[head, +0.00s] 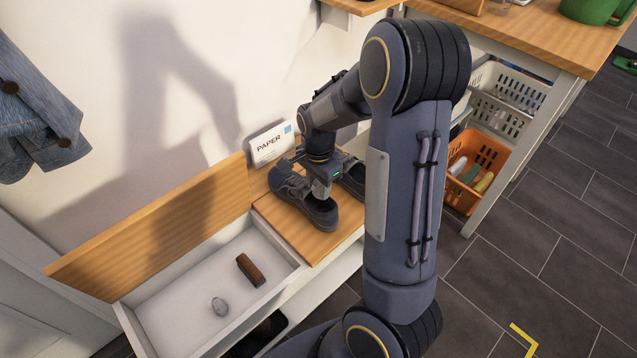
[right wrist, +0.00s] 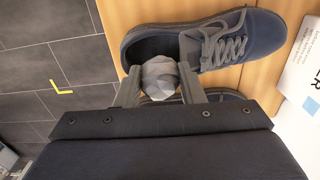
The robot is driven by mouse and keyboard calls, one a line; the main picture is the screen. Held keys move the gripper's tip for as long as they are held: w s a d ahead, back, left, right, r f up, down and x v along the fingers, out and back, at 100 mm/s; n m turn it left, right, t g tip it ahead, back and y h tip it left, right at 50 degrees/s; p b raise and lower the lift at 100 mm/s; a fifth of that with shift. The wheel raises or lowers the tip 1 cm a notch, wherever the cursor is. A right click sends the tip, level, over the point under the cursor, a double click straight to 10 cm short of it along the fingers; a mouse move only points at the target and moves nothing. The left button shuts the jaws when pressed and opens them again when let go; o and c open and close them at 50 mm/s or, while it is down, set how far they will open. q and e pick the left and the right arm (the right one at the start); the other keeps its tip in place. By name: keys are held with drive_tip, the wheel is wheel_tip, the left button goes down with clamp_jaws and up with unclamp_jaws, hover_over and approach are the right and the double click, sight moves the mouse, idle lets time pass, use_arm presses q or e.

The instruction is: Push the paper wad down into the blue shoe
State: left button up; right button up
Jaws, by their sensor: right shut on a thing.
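Dark shoes stand on a wooden bench top (head: 325,245). The nearer one (head: 318,214) shows well in the head view; the other (head: 352,182) is partly behind my right arm. In the right wrist view a blue shoe (right wrist: 262,38) with grey laces lies across the top, its dark opening beside my fingers. A second shoe (right wrist: 228,95) is mostly hidden under my gripper. My right gripper (right wrist: 160,82) is shut on a pale grey, faceted paper wad (right wrist: 159,70), at the rim of the blue shoe's opening. I cannot tell whether they touch. My left gripper is out of view.
A white box marked PAPER (head: 271,143) stands behind the shoes. Baskets, one orange (head: 462,190), sit under the counter at right. A denim jacket (head: 35,105) hangs at left.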

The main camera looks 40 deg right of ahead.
drive_tip(key=shift+f, duration=0.15)
drive_tip(key=shift+f+b, duration=0.55)
drive_tip(key=shift+f, duration=0.15)
drive_tip(key=o, duration=1)
drive_tip(key=shift+r, duration=0.1)
drive_tip(key=shift+o, duration=0.2)
wheel_tip(320, 180, up, 8)
drive_tip(key=p, duration=0.7)
drive_tip(key=shift+p, duration=0.35)
